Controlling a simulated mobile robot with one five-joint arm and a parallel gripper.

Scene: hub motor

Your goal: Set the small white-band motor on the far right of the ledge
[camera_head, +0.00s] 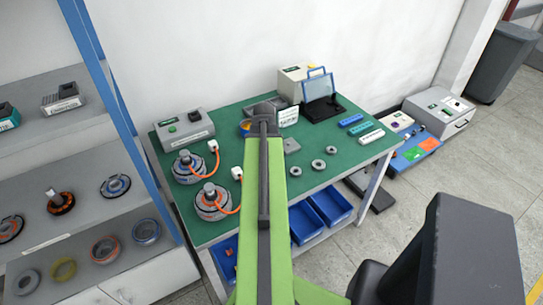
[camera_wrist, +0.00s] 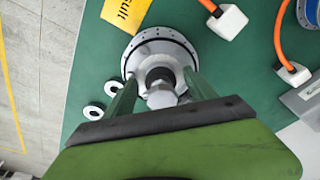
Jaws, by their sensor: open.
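A grey-white round motor (camera_wrist: 158,50) with a dark shaft and pale hub shows in the wrist view, standing on the green table top. My gripper (camera_wrist: 155,88) is open, its two fingers on either side of the hub; I cannot tell if they touch it. In the head view my green arm reaches over the table (camera_head: 235,115), hiding the fingertips and this motor. Two motors with orange cables stand on the table's left side, a rear one (camera_head: 188,168) and a front one (camera_head: 211,202). I cannot tell which surface is the ledge, nor make out a white band.
A grey control box (camera_head: 183,130) stands at the back left. Several grey rings (camera_head: 318,165) lie right of my arm. Blue and white strips (camera_head: 371,137) lie further right. Shelves (camera_head: 45,165) at the left hold several parts. Blue bins (camera_head: 330,205) sit under the table.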

